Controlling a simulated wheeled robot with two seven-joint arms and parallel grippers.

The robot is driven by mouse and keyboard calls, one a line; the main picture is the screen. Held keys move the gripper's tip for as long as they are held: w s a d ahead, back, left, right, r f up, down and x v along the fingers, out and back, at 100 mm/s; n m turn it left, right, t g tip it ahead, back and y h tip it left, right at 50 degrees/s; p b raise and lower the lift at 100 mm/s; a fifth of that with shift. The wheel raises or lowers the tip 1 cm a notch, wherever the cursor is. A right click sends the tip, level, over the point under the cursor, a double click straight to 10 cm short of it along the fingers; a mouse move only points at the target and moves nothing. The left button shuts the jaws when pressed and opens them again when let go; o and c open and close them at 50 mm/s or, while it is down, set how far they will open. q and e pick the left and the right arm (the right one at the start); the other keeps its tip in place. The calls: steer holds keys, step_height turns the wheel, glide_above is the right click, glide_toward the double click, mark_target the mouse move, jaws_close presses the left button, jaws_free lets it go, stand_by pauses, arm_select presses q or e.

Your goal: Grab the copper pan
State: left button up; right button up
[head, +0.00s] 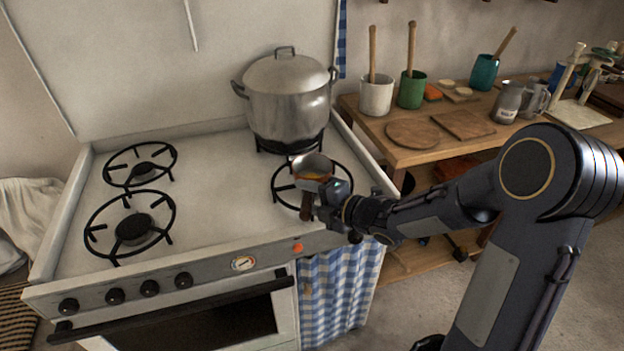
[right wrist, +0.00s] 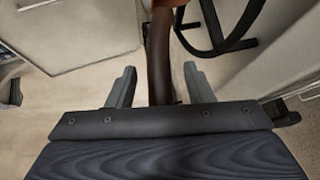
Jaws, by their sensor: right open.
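The small copper pan (head: 312,167) sits on the front right burner of the white stove, its dark handle (head: 306,206) pointing toward the stove's front edge. My right gripper (head: 324,197) is at the handle, just in front of the pan. In the right wrist view the brown handle (right wrist: 160,45) runs between the two spread fingers of my right gripper (right wrist: 159,70), with a gap on each side. The fingers are open and not closed on it. Part of the handle is hidden by the gripper in the head view. My left gripper is not in view.
A large lidded pot (head: 286,100) stands on the back right burner, behind the pan. The two left burners (head: 134,228) are empty. A wooden table (head: 440,150) with cups, boards and mugs stands to the right. A checked cloth (head: 335,290) hangs below the stove front.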

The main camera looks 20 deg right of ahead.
jaws_close()
steer(key=shift+r, duration=0.15)
